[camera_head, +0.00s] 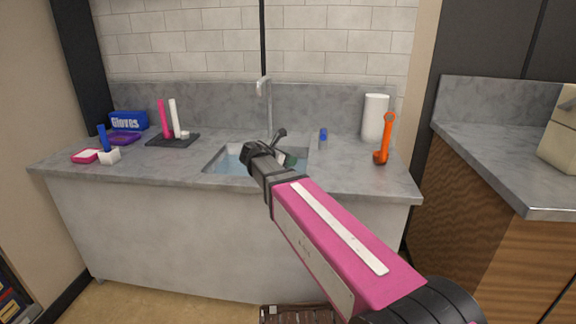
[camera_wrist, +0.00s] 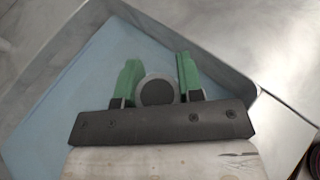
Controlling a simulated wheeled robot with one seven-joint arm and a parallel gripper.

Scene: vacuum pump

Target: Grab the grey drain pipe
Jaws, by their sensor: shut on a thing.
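The grey drain pipe (camera_wrist: 156,92) shows end-on in the wrist view as a round dark disc with a lighter grey rim. It sits between the green fingers of my gripper (camera_wrist: 158,72), one on each side. My gripper is shut on it, above or inside the sink (camera_wrist: 60,95). The pipe's length is hidden behind its round end. In the head view my gripper (camera_head: 287,159) is over the sink basin (camera_head: 222,161), and my arm hides part of the basin. I cannot make out the pipe clearly there.
A metal faucet (camera_head: 264,100) rises behind the sink. A white roll (camera_head: 375,118) and an orange tool (camera_head: 384,138) stand to its right, with a small blue item (camera_head: 323,134) nearer.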

